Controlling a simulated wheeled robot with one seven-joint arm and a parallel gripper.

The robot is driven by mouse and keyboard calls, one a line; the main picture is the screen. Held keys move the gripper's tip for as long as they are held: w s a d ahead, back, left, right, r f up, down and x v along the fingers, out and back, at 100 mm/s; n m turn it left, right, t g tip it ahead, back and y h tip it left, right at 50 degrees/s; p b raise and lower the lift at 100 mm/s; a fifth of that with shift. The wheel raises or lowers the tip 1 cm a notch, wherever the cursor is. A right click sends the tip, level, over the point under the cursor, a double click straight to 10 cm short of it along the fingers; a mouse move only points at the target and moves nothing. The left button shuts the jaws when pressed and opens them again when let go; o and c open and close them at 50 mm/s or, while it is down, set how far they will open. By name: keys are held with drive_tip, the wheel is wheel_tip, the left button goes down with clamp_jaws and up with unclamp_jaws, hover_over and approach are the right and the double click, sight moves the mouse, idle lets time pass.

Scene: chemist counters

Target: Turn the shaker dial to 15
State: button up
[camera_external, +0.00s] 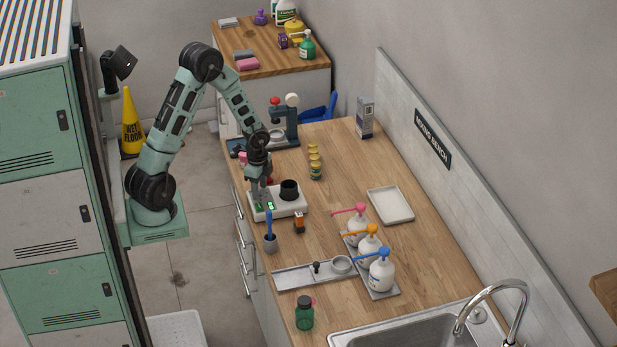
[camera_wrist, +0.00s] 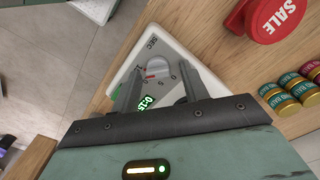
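The shaker (camera_external: 291,208) is a white box on the wooden counter, with a dark round holder on top. In the wrist view, its white panel (camera_wrist: 148,55) carries a grey dial (camera_wrist: 157,67) with a small red mark and "SEC" lettering beyond it. A green lit display (camera_wrist: 147,103) seems to read 0:15, though it is small and slanted. My gripper (camera_external: 262,197) is low over the left part of the shaker. In the wrist view, its two fingers stand apart, with the dial between and beyond their tips. I see no clear contact with the dial.
A red SALE sign (camera_wrist: 275,18) and several small tins (camera_wrist: 290,90) lie to the right in the wrist view. A microscope-like stand (camera_external: 290,125) is behind.

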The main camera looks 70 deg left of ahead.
drive_tip(key=shift+s, duration=0.1)
wheel_tip(320, 180, up, 17)
drive_tip(key=shift+r, duration=0.15)
idle(0.5)
drive_tip(key=shift+r, duration=0.1)
drive_tip(key=shift+m, duration=0.7)
wheel_tip(320, 180, down, 18)
drive_tip(key=p, duration=0.6)
drive_tip(key=shift+r+p, duration=0.15)
drive_tip(key=shift+p, duration=0.15)
drive_tip(key=c, duration=1)
